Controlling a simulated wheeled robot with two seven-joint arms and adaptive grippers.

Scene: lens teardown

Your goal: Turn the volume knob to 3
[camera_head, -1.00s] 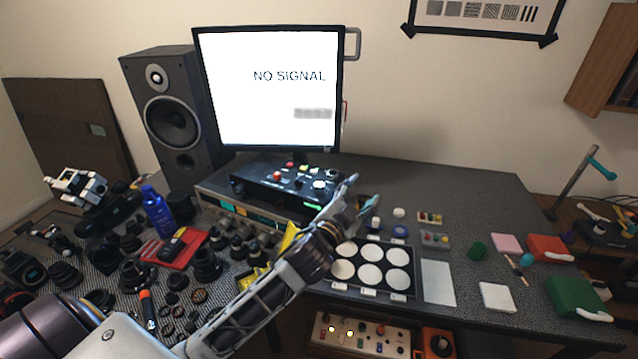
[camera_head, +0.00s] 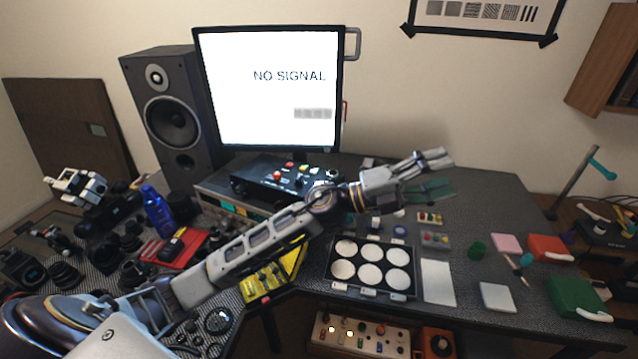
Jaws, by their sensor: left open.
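A black control box (camera_head: 255,178) with small coloured buttons and knobs sits in front of the monitor, on top of a grey device. A red knob or button (camera_head: 277,176) and a pale knob (camera_head: 331,174) show on its top; I cannot read labels or tell which control is the volume knob, or its setting. My left gripper (camera_head: 441,172) is open and empty, right of the box, above the back part of the desk, fingers pointing right. My left forearm hides the box's front right. My right gripper is out of view.
A monitor (camera_head: 268,90) reading NO SIGNAL and a speaker (camera_head: 172,125) stand behind. Lens parts crowd the left. A tray of white discs (camera_head: 402,293) lies below my gripper. A yellow tray (camera_head: 290,268) is partly under my arm. The desk's back right (camera_head: 480,190) is clear.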

